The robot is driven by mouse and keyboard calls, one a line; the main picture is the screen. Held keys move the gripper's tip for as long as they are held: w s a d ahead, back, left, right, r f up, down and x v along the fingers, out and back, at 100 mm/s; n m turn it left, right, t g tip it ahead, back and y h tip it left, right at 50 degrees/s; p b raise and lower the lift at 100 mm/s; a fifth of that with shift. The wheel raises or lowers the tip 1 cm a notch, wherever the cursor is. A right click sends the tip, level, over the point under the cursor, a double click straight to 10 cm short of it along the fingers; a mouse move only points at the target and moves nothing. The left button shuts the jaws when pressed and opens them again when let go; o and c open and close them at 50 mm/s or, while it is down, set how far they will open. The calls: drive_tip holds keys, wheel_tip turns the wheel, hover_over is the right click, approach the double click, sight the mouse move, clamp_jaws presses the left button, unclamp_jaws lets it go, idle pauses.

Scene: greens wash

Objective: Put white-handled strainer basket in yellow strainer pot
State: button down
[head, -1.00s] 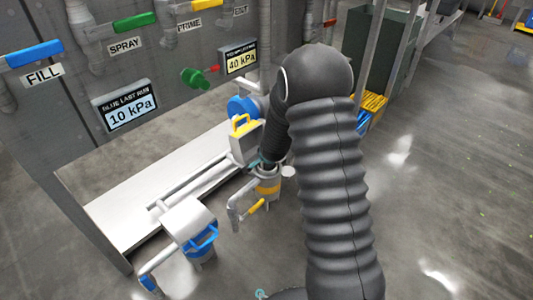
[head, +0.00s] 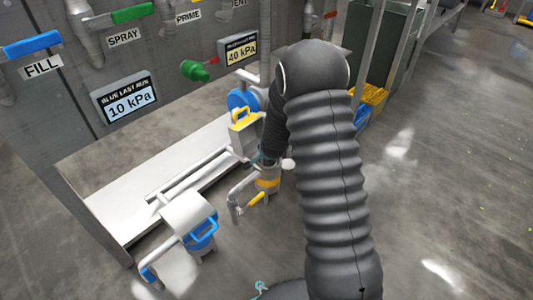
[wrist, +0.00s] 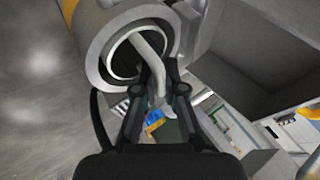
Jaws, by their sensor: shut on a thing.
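The yellow strainer pot (head: 268,183) is a grey upright pot with a yellow band, standing at the front edge of the bench. In the wrist view its grey round rim (wrist: 92,62) and dark opening fill the upper left. The white-handled strainer basket shows mainly by its curved white handle (wrist: 151,55), which crosses the opening. My gripper (wrist: 158,88) is shut on this handle at the pot's mouth. In the head view my gripper is largely hidden behind my arm. The basket's body is dark and mostly hidden; I cannot tell how deep it sits.
Pipes lie along the white bench (head: 110,195). Open floor lies to the right.

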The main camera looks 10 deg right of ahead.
drive_tip(key=shift+f, duration=0.5)
drive_tip(key=c, duration=1.2)
unclamp_jaws()
drive_tip(key=shift+r, duration=0.1)
drive_tip(key=v, duration=1.1)
drive_tip(key=shift+s+r, duration=0.3)
